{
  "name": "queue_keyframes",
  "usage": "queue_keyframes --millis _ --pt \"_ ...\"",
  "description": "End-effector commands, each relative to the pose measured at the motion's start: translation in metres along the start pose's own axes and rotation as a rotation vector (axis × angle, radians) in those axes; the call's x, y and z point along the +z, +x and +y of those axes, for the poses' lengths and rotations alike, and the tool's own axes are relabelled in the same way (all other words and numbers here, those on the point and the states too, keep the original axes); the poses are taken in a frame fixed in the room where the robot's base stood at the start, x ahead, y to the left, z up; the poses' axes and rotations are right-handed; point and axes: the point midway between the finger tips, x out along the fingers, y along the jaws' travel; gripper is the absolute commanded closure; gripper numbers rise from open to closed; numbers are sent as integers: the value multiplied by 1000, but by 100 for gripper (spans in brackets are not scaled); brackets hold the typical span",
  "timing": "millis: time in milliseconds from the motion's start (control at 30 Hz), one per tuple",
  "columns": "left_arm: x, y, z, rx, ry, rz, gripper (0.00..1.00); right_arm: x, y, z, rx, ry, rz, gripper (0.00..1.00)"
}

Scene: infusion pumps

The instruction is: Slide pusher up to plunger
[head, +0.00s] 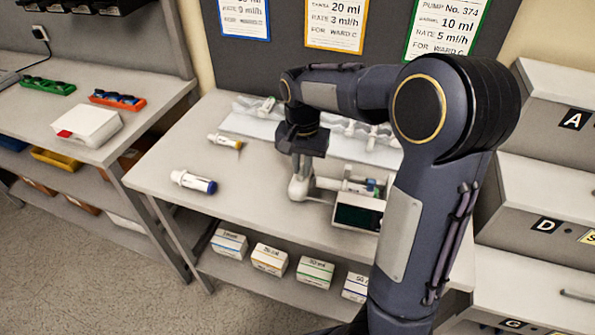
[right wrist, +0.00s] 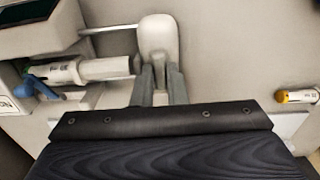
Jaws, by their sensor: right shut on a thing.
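The pump (head: 358,214) stands on the table with a dark screen, and part of it shows in the right wrist view (right wrist: 40,32). A white syringe (right wrist: 88,70) lies in it, with a blue and green part at its far end. The syringe's plunger end (right wrist: 132,66) points at the white pusher (right wrist: 158,36). The pusher also shows in the head view (head: 299,188). My right gripper (right wrist: 160,82) is shut on the pusher from above. The plunger end and pusher are very close; a fingertip partly hides whether they touch. My left gripper is not in view.
A blue-capped syringe (head: 194,181) and a yellow-capped syringe (head: 225,141) lie on the table to the left. A clear rack (head: 240,124) stands at the back. Several boxes (head: 270,259) sit on the shelf below. Drawers (head: 535,200) stand at the right.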

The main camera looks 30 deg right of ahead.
Motion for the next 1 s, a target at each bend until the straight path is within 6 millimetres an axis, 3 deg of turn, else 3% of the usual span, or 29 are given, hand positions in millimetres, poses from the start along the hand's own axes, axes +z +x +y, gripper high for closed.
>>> queue_keyframes --millis 833,900,1000 --pt "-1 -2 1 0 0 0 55 0 0 6 1 1 -1 95" --pt "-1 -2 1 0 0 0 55 0 0 6 1 1 -1 78" --pt "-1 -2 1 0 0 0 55 0 0 6 0 1 -1 69"
